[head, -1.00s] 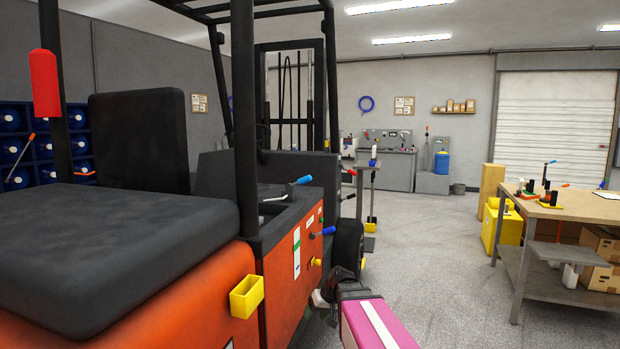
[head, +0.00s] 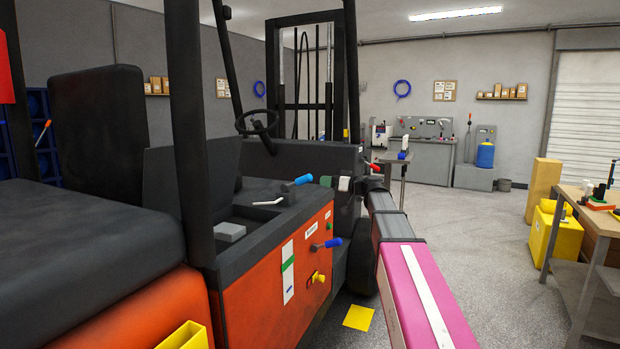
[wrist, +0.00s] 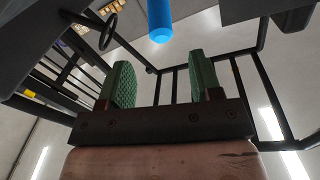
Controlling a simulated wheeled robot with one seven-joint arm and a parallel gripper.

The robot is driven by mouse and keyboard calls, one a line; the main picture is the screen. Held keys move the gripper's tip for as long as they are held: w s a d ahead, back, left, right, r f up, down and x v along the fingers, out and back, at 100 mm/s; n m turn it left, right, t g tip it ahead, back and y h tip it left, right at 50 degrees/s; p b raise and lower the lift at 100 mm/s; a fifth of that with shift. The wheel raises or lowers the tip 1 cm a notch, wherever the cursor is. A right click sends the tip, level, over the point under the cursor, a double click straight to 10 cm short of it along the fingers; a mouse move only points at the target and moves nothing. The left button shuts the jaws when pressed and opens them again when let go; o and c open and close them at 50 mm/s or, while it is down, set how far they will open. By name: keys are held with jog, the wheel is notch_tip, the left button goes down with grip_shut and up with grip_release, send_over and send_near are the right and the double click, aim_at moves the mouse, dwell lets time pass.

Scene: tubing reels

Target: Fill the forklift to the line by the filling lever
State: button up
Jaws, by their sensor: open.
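The orange and black forklift (head: 262,300) fills the left of the head view. A white strip with a green mark (head: 288,265) is on its side panel. A blue-handled lever (head: 326,244) sticks out of that panel, and another blue-handled lever (head: 297,183) stands on the deck above. I cannot read the small labels to tell which is the filling lever. My gripper (head: 335,183) is open and empty, just right of the upper lever. In the wrist view, a blue handle (wrist: 160,22) shows between and beyond the green finger pads (wrist: 162,82), apart from both.
A yellow knob (head: 319,277) is low on the side panel. A dark roof post (head: 192,140) stands in front of the deck. A yellow floor square (head: 358,317) lies beside the forklift. A workbench (head: 590,205) stands at right, with clear floor between.

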aim_at(305, 178)
jog(key=x, duration=1)
jog(key=shift+w+a, duration=0.2)
jog(key=shift+a, duration=0.1)
grip_shut()
